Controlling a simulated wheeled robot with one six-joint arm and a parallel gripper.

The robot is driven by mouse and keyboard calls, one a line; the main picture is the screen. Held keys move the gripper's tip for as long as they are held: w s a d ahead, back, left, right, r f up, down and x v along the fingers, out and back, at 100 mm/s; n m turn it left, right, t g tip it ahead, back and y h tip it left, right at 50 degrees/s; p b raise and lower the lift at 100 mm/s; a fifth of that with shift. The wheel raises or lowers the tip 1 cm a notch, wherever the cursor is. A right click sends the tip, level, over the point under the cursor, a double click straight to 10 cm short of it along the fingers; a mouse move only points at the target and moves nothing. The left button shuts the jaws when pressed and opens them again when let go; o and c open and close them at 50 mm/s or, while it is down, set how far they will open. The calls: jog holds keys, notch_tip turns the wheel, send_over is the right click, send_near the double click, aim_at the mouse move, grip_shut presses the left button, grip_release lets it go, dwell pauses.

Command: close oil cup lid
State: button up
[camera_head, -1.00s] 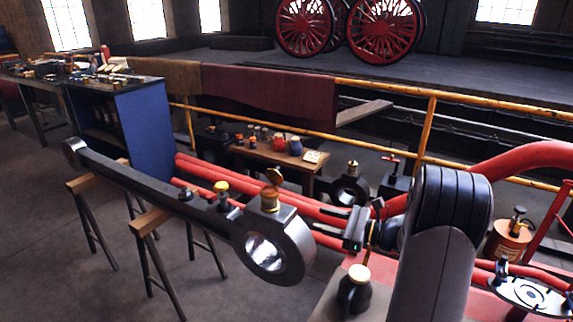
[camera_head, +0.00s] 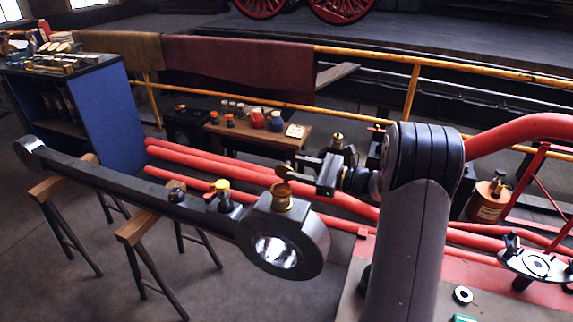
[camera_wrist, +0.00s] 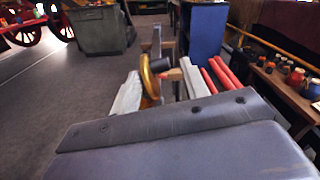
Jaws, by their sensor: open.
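The brass oil cup (camera_head: 282,203) sits on top of the dark rod's round big end (camera_head: 285,243). Its round lid (camera_head: 283,172) stands open, tilted up above the cup. My gripper (camera_head: 298,170) is open, level with the lid and at its right side in the head view. In the wrist view, the brass lid (camera_wrist: 148,78) shows between the two pale fingers of my gripper (camera_wrist: 160,88), nearer the left finger. I cannot tell whether a finger touches it. The cup body is hard to make out in the wrist view.
The rod rests on wooden trestles (camera_head: 140,228). A yellow-capped fitting (camera_head: 222,190) stands on the rod left of the cup. Red pipes (camera_head: 340,203) run behind. A low table (camera_head: 255,133) with jars and a yellow railing (camera_head: 370,118) are further back.

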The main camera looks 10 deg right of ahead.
aim_at(287, 163)
jog(key=shift+x, duration=2.1)
jog(key=shift+c, duration=0.2)
jog(key=c, duration=0.8)
